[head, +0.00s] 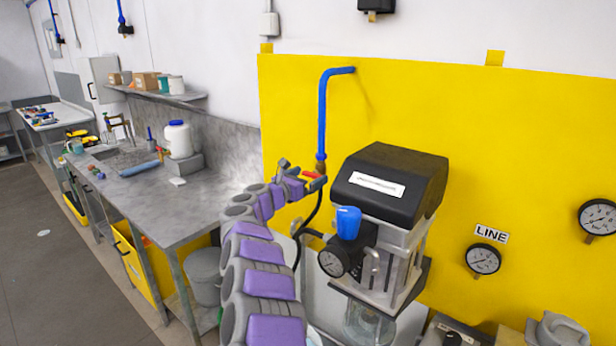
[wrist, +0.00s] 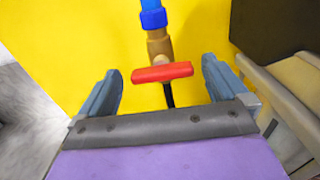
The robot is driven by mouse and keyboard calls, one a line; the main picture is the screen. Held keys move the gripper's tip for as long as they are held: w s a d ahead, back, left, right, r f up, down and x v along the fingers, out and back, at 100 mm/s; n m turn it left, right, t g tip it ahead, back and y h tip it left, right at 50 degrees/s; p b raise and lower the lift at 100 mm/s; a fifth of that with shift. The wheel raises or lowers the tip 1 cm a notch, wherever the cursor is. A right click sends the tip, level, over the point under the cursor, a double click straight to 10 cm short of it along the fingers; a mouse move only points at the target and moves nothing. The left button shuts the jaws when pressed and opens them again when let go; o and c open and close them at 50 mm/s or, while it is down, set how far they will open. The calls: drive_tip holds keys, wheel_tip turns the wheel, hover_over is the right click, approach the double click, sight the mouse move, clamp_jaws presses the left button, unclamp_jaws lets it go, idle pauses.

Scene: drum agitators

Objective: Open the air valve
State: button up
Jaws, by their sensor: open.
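The air valve has a red handle (wrist: 162,72) on a brass body (wrist: 160,44) below a blue pipe (wrist: 153,18). In the wrist view the handle lies crosswise, roughly at right angles to the pipe. My gripper (wrist: 160,88) is open, with one finger on each side of the handle and a gap to both. In the head view the red handle (head: 311,175) shows at the tip of my gripper (head: 296,176), under the blue pipe (head: 322,110). The valve body is partly hidden there. I cannot tell how far the handle reaches between the fingers.
A black-topped machine (head: 390,185) with a blue knob (head: 348,222) and gauge stands right of the valve. A grey workbench (head: 150,190) runs along the left wall. The yellow panel (head: 450,130) lies behind the valve. A black hose hangs below it.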

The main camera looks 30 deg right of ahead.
drive_tip(key=shift+w+d, duration=0.15)
drive_tip(key=shift+d, duration=0.05)
drive_tip(key=shift+d, duration=0.15)
drive_tip(key=shift+c, duration=0.5)
drive_tip(key=c, duration=0.9)
